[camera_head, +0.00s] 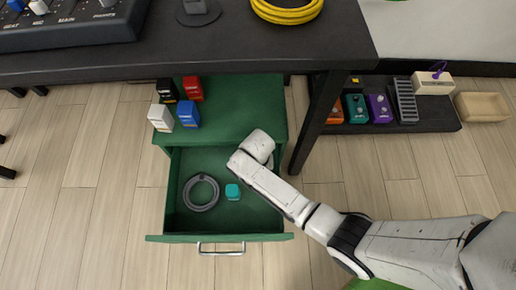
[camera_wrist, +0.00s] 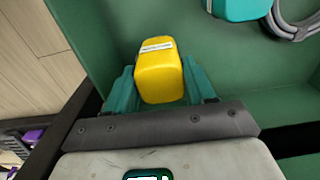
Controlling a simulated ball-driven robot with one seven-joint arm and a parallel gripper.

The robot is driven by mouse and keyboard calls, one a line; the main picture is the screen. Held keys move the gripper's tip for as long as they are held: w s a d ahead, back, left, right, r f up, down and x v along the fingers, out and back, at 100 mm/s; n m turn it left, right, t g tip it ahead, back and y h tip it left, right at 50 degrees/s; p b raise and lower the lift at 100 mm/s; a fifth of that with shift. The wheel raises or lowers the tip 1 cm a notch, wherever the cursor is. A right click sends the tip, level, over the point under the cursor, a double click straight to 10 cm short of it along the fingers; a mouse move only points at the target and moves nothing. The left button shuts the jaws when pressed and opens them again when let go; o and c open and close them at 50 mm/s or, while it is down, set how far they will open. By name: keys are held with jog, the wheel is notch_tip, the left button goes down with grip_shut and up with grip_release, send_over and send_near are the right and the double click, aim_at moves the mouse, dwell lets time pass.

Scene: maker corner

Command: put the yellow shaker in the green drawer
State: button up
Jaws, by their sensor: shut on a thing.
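The yellow shaker (camera_wrist: 158,74) sits between the teal fingers of my gripper (camera_wrist: 161,86) in the wrist view, a white label on its side. My gripper is shut on it. In the head view my wrist hides the shaker and the fingers, over the right side of the open green drawer (camera_head: 168,237). The drawer's green walls and floor surround the shaker in the wrist view (camera_wrist: 100,35). I cannot tell whether the shaker touches the drawer floor.
The drawer holds a grey coil (camera_head: 187,194) and a teal shaker (camera_head: 233,192). Several shakers, including a red one (camera_head: 193,88) and a blue one (camera_head: 188,113), stand on the green cabinet top (camera_head: 236,117). The dark table (camera_head: 240,45) overhangs behind. A low shelf (camera_head: 437,119) with pedals is right.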

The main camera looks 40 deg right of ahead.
jog(key=shift+f+b, duration=0.5)
jog(key=shift+f, duration=0.95)
jog(key=shift+f, duration=0.1)
jog(key=o, duration=1.1)
notch_tip(320, 180, up, 12)
jog(key=p, duration=0.6)
jog(key=shift+s+d+r, duration=0.1)
jog(key=shift+s+r, duration=0.2)
jog(key=shift+s, duration=0.05)
jog(key=s+d+r+n, duration=0.2)
jog(key=s+r, duration=0.3)
jog(key=s+d+r+n, duration=0.2)
jog(key=s+d+r, duration=0.1)
jog(key=s+r, duration=0.2)
jog(key=s+d+r+n+t, duration=0.1)
jog(key=s+d+r+n, duration=0.1)
jog(key=s+r, duration=0.2)
jog(key=shift+s+d+r+n, duration=0.2)
jog(key=shift+s, duration=0.25)
jog(key=shift+s+d+r+n, duration=0.2)
jog(key=shift+s, duration=0.25)
